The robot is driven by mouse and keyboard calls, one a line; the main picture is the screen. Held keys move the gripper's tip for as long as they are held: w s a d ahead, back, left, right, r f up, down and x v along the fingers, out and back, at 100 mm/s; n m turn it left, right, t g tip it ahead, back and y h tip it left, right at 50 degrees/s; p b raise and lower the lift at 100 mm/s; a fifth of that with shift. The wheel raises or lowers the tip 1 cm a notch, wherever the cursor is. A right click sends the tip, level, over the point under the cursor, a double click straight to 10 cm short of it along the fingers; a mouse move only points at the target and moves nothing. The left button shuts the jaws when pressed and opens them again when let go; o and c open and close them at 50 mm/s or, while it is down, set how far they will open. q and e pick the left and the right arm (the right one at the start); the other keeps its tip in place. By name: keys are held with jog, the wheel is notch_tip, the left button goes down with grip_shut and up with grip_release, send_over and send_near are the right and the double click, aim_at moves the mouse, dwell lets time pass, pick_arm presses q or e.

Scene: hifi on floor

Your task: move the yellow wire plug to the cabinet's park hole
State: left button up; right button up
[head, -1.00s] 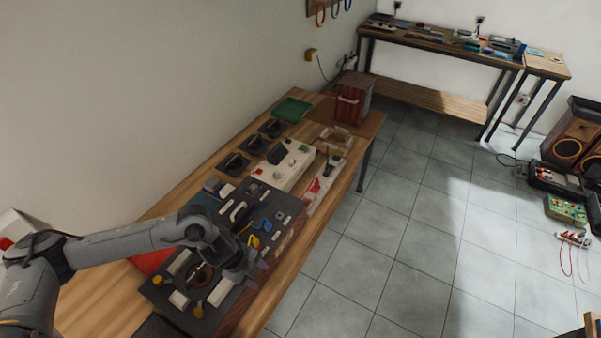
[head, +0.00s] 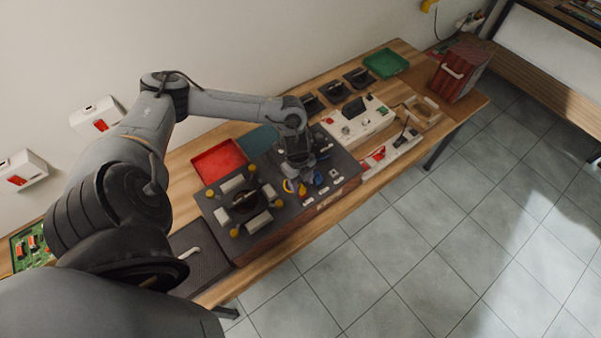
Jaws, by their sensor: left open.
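My left gripper (head: 297,176) hangs over the dark device panel (head: 225,222) on the bench and points down. Its jaws are open, but they are small and partly hidden by the hand. A yellow piece (head: 288,186) shows right beside the fingertips, with small orange and blue pieces next to it. I cannot tell whether any of these is the yellow wire plug, nor whether the gripper touches them. No speaker cabinet and no park hole can be made out now. My right gripper is not in view.
The wooden bench (head: 352,212) runs along the wall. It holds a red tray (head: 219,161), a white device (head: 357,119), a green tray (head: 385,64) and a red box (head: 461,72). The tiled floor (head: 440,230) beside it is clear where visible.

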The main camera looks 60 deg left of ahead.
aim_at(303, 189)
pick_arm(q)
jog(key=shift+w+d+f, duration=0.1)
jog(key=shift+d+f, duration=0.1)
jog(key=shift+f, duration=0.85)
jog(key=shift+d+f, duration=0.15)
jog(key=shift+f, duration=0.85)
grip_shut()
jog(key=c, duration=0.6)
grip_release()
grip_shut()
jog(key=shift+r+p, duration=0.6)
jog(key=shift+p, duration=0.1)
jog(key=shift+r+p, duration=1.65)
jog(key=shift+p, duration=0.1)
